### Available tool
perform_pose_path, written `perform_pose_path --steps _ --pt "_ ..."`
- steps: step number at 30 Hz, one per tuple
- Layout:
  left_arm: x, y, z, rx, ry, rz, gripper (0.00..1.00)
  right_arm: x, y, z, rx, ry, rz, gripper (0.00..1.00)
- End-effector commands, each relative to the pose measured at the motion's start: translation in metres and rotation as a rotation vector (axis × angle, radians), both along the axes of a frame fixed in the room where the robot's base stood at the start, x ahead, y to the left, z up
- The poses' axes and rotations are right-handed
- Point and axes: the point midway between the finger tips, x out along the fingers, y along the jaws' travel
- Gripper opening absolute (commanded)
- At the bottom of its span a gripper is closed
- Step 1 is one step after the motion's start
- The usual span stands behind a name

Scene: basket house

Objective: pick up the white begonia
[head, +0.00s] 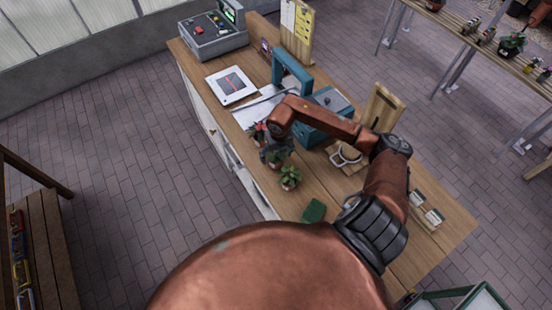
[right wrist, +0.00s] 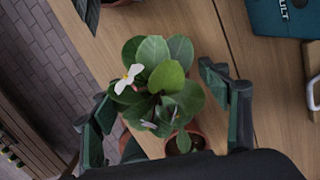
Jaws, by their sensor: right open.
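The white begonia (right wrist: 165,75), a plant with broad green leaves and a white flower, sits below my right gripper in the right wrist view. My right gripper (right wrist: 155,88) is open, with one finger on each side of the leaves; I cannot tell if they touch. In the head view my right gripper (head: 274,150) is low over the counter's left edge, among small potted plants, and partly hides the plant under it. A terracotta pot (right wrist: 190,135) shows below the leaves in the right wrist view. My left gripper is not in view.
Another potted green plant (head: 290,177) stands close by on the wooden counter (head: 425,250), and a red-flowered one (head: 257,130) behind. A cash register (head: 213,35) is at the far end.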

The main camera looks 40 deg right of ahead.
Motion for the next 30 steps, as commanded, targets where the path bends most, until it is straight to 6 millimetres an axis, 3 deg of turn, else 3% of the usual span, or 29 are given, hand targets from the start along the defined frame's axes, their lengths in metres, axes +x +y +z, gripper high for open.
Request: perform_pose_path --steps 6,13,30 --pt "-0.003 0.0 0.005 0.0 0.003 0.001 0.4 0.002 0.0 -0.02 0.0 0.001 0.0 0.69" --pt "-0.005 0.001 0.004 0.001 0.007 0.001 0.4 0.003 -0.001 -0.021 -0.001 0.0 0.002 0.68" --pt "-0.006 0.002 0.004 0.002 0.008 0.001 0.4 0.003 -0.001 -0.021 -0.001 0.0 0.002 0.29"
